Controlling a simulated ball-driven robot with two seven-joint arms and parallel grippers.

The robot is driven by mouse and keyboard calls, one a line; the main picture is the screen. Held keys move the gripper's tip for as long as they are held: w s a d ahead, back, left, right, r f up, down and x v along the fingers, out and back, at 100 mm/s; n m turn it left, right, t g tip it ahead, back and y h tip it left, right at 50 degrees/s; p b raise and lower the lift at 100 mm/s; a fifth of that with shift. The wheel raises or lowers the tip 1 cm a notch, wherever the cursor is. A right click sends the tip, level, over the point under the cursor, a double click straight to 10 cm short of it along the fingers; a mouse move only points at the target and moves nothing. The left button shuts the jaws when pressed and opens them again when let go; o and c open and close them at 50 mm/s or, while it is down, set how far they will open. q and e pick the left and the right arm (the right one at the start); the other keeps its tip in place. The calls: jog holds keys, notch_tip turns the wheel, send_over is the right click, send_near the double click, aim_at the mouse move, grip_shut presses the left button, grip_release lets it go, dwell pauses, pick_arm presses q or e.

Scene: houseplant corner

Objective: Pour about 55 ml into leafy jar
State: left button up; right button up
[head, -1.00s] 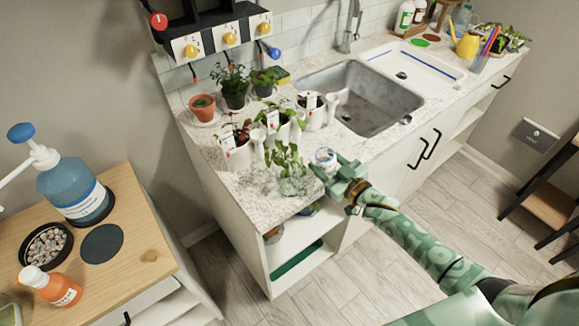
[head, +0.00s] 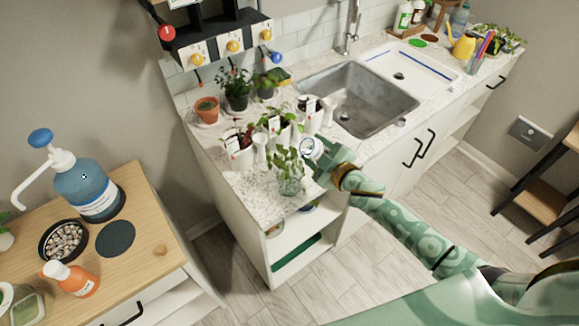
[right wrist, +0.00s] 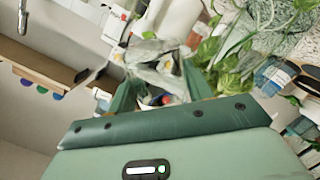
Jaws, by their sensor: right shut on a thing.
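The leafy jar (head: 290,187) is a clear glass jar with a green leafy cutting, upright near the front corner of the white speckled counter (head: 240,185). My right gripper (head: 318,158) is just right of its leaves and shut on a small clear cup (head: 309,147) with a white and blue look at its mouth. In the right wrist view the clear cup (right wrist: 158,62) sits between the green fingers, with green leaves (right wrist: 225,65) close to the right. I cannot tell how far the cup tilts or how much liquid it holds. My left gripper is not in view.
Several potted plants and white pots (head: 278,137) stand close behind the leafy jar. The sink (head: 365,100) lies behind and right of my gripper. A wooden cabinet (head: 150,220) at left holds a blue pump bottle (head: 88,188), a pebble bowl (head: 63,240) and an orange bottle (head: 70,279).

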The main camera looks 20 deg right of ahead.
jog(key=shift+f+n, duration=0.15)
jog(key=shift+n, duration=0.15)
jog(key=shift+d+f+n+h+b, duration=0.2)
jog(key=shift+n+h+b, duration=0.1)
jog(key=shift+n+b, duration=0.15)
jog(key=shift+w+r+n+p, duration=0.1)
jog(key=shift+r+n+p, duration=0.15)
jog(key=shift+r+p, duration=0.2)
jog(key=shift+r+n+h+p, duration=0.2)
jog(key=shift+n+h+p, duration=0.1)
jog(key=shift+n, duration=0.1)
jog(key=shift+f+b, duration=0.45)
jog(key=shift+f, duration=0.15)
jog(key=shift+f+n+h+b, duration=0.3)
jog(key=shift+f+n+b, duration=0.1)
jog(key=shift+f+n, duration=0.2)
